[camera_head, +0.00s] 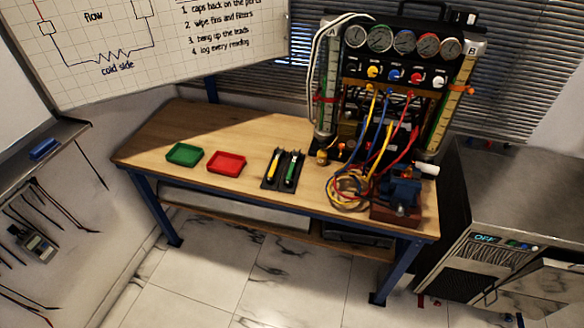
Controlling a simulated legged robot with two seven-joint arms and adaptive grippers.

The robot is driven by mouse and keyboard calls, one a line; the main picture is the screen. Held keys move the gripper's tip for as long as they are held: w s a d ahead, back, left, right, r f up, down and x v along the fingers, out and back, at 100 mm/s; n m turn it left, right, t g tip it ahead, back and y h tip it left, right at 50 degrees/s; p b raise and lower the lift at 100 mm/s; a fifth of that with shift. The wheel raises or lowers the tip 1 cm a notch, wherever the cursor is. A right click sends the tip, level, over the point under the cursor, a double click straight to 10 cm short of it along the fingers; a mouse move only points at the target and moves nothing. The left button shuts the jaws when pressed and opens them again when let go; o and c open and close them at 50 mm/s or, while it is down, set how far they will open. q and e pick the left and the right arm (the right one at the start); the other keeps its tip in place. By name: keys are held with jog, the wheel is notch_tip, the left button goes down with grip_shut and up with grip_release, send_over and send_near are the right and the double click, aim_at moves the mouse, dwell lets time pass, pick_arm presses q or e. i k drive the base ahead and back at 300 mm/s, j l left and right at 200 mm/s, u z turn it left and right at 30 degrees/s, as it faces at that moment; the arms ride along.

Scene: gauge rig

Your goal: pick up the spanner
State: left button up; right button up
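A dark holder (268,184) lies on the wooden workbench (150,135), right of the middle of its top. Two slim tools lie on it side by side, one with a yellow handle (274,168) and one with a green handle (290,173). They are too small for me to tell whether either is the spanner, and I see no other clear spanner. Neither of my grippers is in view.
A green tray (185,154) and a red tray (227,162) sit left of the holder. Right of it are coiled hoses (345,190), a blue vise (402,192) and the gauge rig (400,75). A grey cabinet (510,190) stands at the right. The bench's left end is clear.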

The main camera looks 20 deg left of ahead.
aim_at(294, 155)
jog(key=i+l, duration=0.65)
jog(key=l, duration=0.3)
